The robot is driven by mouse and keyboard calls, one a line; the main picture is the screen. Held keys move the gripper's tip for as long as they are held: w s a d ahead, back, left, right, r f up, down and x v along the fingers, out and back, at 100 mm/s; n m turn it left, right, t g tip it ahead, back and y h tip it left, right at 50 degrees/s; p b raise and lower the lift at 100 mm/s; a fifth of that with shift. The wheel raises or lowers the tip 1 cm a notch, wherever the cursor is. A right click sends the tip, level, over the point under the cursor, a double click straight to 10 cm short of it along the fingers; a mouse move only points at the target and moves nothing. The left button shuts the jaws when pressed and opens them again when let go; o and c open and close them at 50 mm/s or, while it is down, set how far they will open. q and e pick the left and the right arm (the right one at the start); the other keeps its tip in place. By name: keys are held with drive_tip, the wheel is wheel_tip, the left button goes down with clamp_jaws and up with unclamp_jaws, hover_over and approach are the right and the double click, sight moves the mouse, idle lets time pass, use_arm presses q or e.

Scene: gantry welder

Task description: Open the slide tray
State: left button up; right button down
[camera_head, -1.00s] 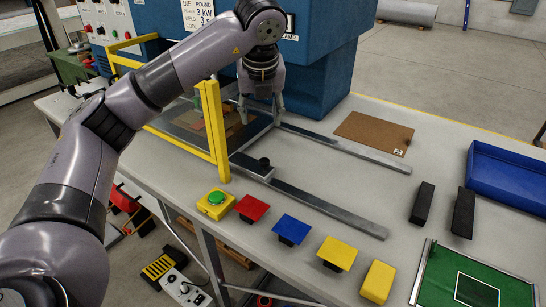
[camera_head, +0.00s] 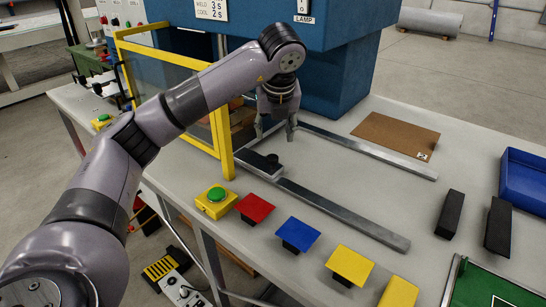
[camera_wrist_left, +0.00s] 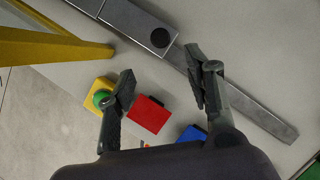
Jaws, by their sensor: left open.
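The slide tray's front part, a grey metal block with a black knob (camera_head: 272,159), sits at the inner end of the near rail (camera_head: 340,212), beside the yellow guard frame. The knob also shows in the left wrist view (camera_wrist_left: 159,38). My left gripper (camera_head: 277,137) is open and empty, its fingers pointing down just behind the knob in the head view. In the left wrist view, the open fingers (camera_wrist_left: 162,75) stand apart with the knob beyond them. The rest of the tray is hidden behind my arm and the guard. My right gripper is not in view.
The yellow guard frame (camera_head: 221,142) stands close left of the knob. A green button box (camera_head: 215,201) and red, blue and yellow plates line the table's front edge. A far rail (camera_head: 370,152), brown board (camera_head: 396,135) and black blocks lie right. The blue machine (camera_head: 330,50) rises behind.

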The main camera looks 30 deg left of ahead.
sight(273, 158)
use_arm(q)
drive_tip(key=p+x, duration=0.1)
drive_tip(key=x, duration=1.1)
drive_tip(key=shift+w+f, duration=0.1)
clamp_jaws()
idle(0.4)
